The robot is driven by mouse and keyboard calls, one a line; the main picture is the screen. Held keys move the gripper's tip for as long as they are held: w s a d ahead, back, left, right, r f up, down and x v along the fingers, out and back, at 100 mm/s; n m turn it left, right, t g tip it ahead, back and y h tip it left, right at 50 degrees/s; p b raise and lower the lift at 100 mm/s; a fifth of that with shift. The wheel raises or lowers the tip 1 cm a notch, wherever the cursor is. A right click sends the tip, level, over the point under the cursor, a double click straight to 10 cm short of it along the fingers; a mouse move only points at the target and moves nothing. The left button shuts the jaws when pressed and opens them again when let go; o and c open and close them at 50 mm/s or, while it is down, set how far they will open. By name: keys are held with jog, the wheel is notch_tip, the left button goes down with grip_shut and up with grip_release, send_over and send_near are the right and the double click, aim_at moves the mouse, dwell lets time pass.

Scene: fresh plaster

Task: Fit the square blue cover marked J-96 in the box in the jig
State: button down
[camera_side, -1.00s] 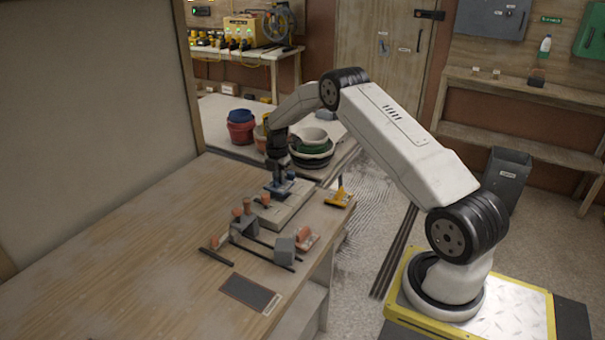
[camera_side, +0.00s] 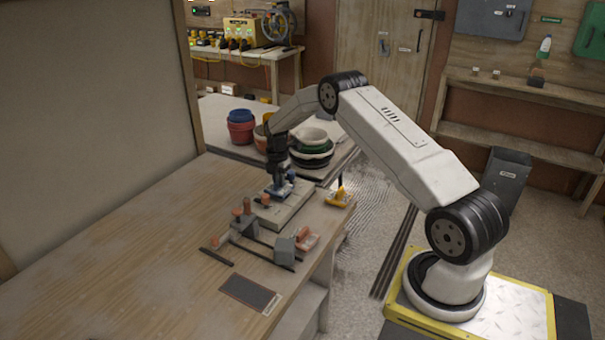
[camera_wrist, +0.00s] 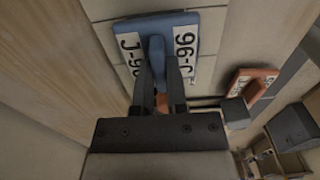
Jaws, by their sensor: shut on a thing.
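The square blue cover (camera_wrist: 185,22) carries white labels reading J-96 on both sides of its raised blue grip. In the wrist view my gripper (camera_wrist: 160,62) is shut on that grip. In the side view the cover (camera_side: 279,190) is small, below my gripper (camera_side: 281,178), over the far part of a pale block (camera_side: 292,208) on the bench. I cannot tell whether the cover touches what is below it. The box under the cover is hidden or too small to make out. Grey jig parts (camera_side: 285,251) with dark rods stand in front of the block.
An orange labelled piece (camera_wrist: 256,82) lies right of the cover in the wrist view. A yellow-orange piece (camera_side: 340,198) sits near the bench's right edge. A dark flat pad (camera_side: 249,292) lies in front. Bowls (camera_side: 312,150) stand behind my gripper. The bench's left side is clear.

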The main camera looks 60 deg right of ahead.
jog(key=shift+f, duration=0.9)
dwell(0.8)
jog(key=shift+c, duration=1.2)
grip_release()
jog(key=shift+r, duration=0.15)
jog(key=shift+r, duration=3.35)
jog(key=shift+a, duration=0.15)
